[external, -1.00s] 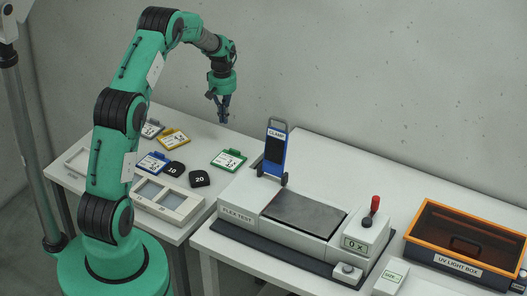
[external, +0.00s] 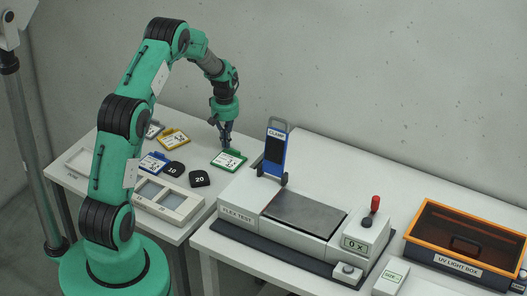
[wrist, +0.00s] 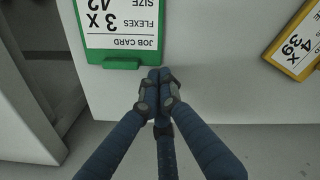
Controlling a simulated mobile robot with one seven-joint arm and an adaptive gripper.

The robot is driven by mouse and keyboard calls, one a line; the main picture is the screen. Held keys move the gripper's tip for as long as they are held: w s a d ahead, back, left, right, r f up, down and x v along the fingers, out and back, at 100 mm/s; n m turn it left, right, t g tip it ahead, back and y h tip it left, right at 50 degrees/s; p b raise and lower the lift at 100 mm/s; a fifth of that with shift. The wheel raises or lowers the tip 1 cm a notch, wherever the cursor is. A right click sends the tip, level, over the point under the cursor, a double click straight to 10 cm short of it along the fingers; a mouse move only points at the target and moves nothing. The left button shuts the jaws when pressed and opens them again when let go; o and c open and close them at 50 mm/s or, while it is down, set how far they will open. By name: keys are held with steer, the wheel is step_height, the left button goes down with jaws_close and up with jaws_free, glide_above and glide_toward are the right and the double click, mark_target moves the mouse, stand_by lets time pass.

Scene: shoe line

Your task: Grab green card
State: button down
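The green card (external: 229,160) lies flat on the left table, beside the flex test machine. In the wrist view the card (wrist: 118,28) is at the top left, with its white face reading JOB CARD, 3 X flexes, upside down, and its green clip end towards the fingers. My gripper (external: 227,147) points down over the card's far edge. In the wrist view my gripper (wrist: 160,76) has its blue fingers drawn together at the tips, just right of the clip end, with nothing seen between them. Their height above the table is hard to tell.
A yellow card (external: 173,139) lies to the left and also shows in the wrist view (wrist: 296,42). A blue card (external: 153,162) and black weights marked 10 (external: 174,169) and 20 (external: 200,178) lie nearby. The blue clamp (external: 275,150) stands upright to the right.

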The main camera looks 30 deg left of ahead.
mark_target(229, 156)
steer(key=shift+s+d, duration=0.35)
steer(key=shift+d, duration=0.05)
steer(key=s+d+p, duration=0.1)
steer(key=s+d, duration=0.5)
steer(key=shift+p, duration=0.4)
steer(key=shift+a, duration=0.1)
steer(key=shift+w+a, duration=0.35)
steer(key=shift+w, duration=0.05)
steer(key=shift+w+a, duration=1)
step_height(229, 156, up, 10)
steer(key=p, duration=0.1)
